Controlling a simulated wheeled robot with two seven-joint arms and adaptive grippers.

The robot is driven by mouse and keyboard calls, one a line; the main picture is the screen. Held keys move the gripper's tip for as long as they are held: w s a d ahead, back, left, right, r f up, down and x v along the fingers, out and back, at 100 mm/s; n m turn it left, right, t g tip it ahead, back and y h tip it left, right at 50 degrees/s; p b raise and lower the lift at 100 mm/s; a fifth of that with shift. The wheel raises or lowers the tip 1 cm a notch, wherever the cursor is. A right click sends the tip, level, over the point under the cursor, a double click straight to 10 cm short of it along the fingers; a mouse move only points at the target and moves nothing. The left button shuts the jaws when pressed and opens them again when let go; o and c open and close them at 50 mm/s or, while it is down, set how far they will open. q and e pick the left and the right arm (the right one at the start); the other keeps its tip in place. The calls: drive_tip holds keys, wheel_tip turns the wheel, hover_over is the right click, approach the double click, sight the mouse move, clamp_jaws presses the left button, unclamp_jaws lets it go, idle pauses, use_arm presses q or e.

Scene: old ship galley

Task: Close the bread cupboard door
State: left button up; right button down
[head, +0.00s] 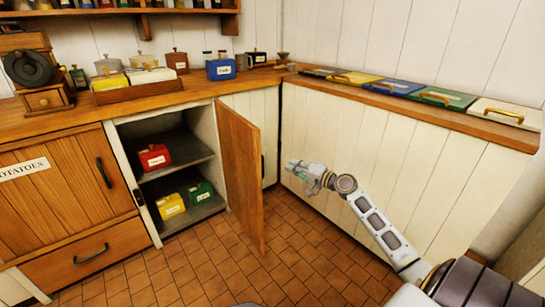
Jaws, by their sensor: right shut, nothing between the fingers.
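The bread cupboard door (240,175) is a brown wooden door, hinged on the right side of an open cupboard (193,152). It stands wide open and sticks out into the room. Inside the cupboard, a red tin (154,157) sits on the upper shelf, and a yellow tin (171,206) and a green tin (201,193) sit at the bottom. My right gripper (293,168) is shut and empty, in the air to the right of the door and apart from it, pointing left. My left gripper is not in view.
A wooden counter (60,124) runs above the cupboard, with a coffee grinder (36,70), tins and jars on it. A side counter (523,137) with coloured lids runs along the right. The tiled floor (215,275) is clear in front.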

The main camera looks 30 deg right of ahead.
drive_tip(key=m, duration=0.2)
drive_tip(key=d+r+m+t, duration=0.1)
drive_tip(key=shift+r+m, duration=0.2)
drive_tip(key=shift+m, duration=0.2)
drive_tip(key=shift+w+a, duration=0.1)
drive_tip(key=shift+w, duration=0.1)
drive_tip(key=w+a+b, duration=0.1)
drive_tip(key=w+a, duration=0.5)
drive_tip(key=w, duration=0.3)
drive_tip(key=shift+w, duration=0.3)
idle(1.1)
